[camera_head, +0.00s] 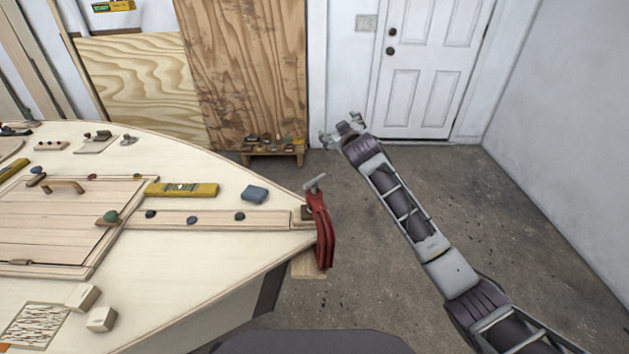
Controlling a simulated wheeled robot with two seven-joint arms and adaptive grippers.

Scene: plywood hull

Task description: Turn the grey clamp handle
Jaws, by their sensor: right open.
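The grey clamp handle (316,182) is a small T-shaped bar standing on top of a red clamp (322,230). The clamp sits at the pointed right end of the plywood hull (240,283). My right gripper (338,129) is beyond the clamp and slightly to its right in the picture, over the floor. Its fingers are apart with nothing between them. It is clear of the handle. My left gripper is not in view.
A yellow level (181,190), a blue block (255,194) and several dark knobs lie on the hull deck. A low wooden stand (272,150) is against the back wall by plywood sheets (250,70). The floor (520,260) on the right is clear up to the white door (425,65).

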